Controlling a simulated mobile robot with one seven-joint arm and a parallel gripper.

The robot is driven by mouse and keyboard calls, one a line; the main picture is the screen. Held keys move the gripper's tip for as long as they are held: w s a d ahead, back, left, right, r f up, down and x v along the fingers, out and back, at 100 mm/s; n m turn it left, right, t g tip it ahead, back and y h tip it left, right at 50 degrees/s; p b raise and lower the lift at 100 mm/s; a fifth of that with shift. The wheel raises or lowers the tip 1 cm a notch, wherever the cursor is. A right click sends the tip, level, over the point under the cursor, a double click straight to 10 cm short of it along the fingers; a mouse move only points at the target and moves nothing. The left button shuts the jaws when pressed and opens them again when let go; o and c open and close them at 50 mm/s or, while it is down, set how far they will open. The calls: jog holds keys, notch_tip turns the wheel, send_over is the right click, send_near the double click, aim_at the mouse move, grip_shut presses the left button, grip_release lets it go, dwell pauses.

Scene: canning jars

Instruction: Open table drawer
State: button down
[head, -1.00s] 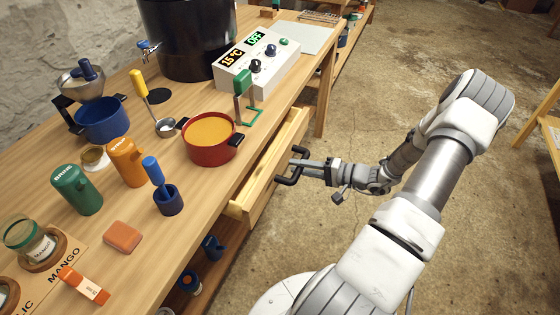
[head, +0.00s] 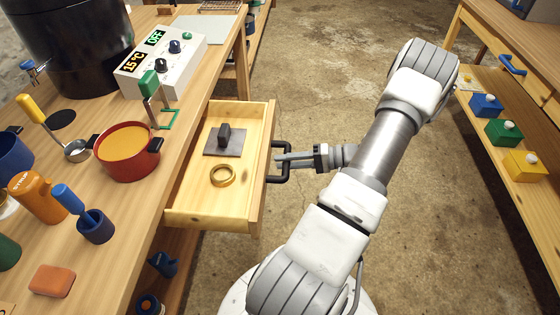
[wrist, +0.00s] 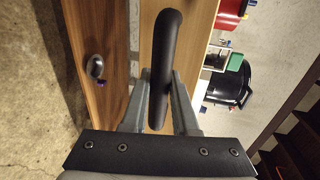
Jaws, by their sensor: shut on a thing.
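The table drawer (head: 190,216) is pulled well out from under the table top (head: 188,92) in the head view. Inside lie a dark square plate (head: 212,147) with a raised block on it and a gold ring (head: 222,176). My gripper (head: 281,159) is shut on the black drawer handle (head: 286,177) at the drawer's front. In the wrist view the handle (wrist: 165,60) runs between my two fingers (wrist: 160,100). Where the fingers touch it is partly hidden.
A red pot (head: 127,150) with orange contents stands near the table edge, close to the drawer. A white control box (head: 162,62) stands behind it. A second bench (head: 500,50) with coloured boxes is at the right. Floor between is clear.

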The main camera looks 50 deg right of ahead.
jog(key=c, duration=0.7)
grip_release()
jog(key=shift+d, duration=0.1)
jog(key=p+v, duration=0.1)
jog(key=v, duration=1.6)
jog(key=shift+s+p, duration=0.25)
jog(key=shift+p, duration=0.15)
jog(key=shift+w, duration=0.1)
